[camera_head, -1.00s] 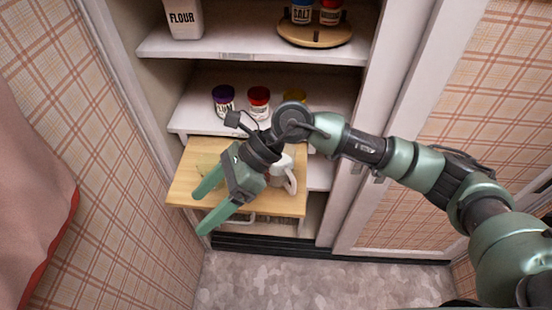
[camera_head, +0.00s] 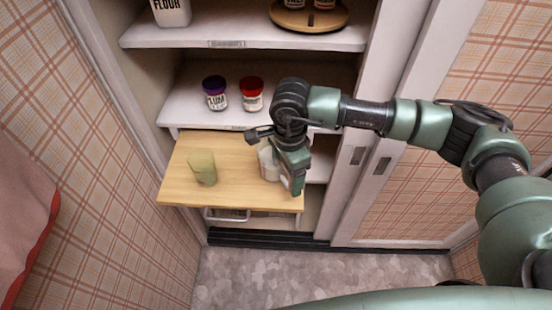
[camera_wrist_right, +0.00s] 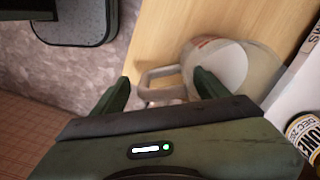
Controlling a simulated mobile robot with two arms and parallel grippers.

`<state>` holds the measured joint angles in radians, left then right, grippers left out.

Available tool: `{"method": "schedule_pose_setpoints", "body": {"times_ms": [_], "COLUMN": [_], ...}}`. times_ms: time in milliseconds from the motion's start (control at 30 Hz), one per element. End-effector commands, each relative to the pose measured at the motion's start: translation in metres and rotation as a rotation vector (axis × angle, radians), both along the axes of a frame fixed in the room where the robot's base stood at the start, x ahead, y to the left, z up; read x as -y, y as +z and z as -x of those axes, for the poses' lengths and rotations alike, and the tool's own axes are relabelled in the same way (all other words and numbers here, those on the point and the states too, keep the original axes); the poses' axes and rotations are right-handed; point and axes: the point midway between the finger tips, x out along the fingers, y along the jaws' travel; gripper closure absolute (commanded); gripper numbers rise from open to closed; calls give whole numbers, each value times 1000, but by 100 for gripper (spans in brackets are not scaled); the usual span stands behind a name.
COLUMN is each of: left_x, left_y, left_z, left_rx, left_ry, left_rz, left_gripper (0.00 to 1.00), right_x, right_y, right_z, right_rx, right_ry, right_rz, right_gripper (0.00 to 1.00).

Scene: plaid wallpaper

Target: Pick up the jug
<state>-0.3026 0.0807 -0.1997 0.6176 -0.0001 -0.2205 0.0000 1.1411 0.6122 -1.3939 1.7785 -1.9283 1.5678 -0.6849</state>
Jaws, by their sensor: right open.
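The white jug (camera_head: 266,160) stands on the pull-out wooden board, partly hidden behind my right gripper (camera_head: 292,184) in the head view. In the right wrist view the jug (camera_wrist_right: 232,68) shows as a pale, rounded body with its handle (camera_wrist_right: 160,82) toward the fingers. My right gripper (camera_wrist_right: 162,78) is open, with the handle showing between its two fingertips. I cannot tell whether either finger touches it. My left gripper is not in view.
A yellow-green cup (camera_head: 202,167) stands on the wooden board (camera_head: 236,188), left of the jug. Jars with purple (camera_head: 214,92) and red (camera_head: 251,93) lids stand on the shelf above. A labelled jar (camera_wrist_right: 303,132) is at the wrist view's right edge. Cabinet walls flank the board.

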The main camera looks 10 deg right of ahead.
Motion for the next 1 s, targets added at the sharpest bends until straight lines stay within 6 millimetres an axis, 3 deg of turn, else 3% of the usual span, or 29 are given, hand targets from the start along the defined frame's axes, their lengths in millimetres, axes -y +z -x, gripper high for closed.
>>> {"method": "schedule_pose_setpoints", "body": {"times_ms": [200,433,700,1000], "left_x": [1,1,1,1], "left_y": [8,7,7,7], "left_z": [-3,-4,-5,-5], "left_rx": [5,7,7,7], "left_ry": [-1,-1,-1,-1], "left_rz": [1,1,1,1], "left_gripper": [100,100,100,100], "right_x": [0,0,0,0], "right_y": [-23,-25,-24,-24], "right_z": [0,0,0,-1], "right_rx": [-1,1,0,1], "right_ry": [0,0,0,0], "right_rz": [0,-1,-1,-2], "right_gripper": [26,26,100,100]}}
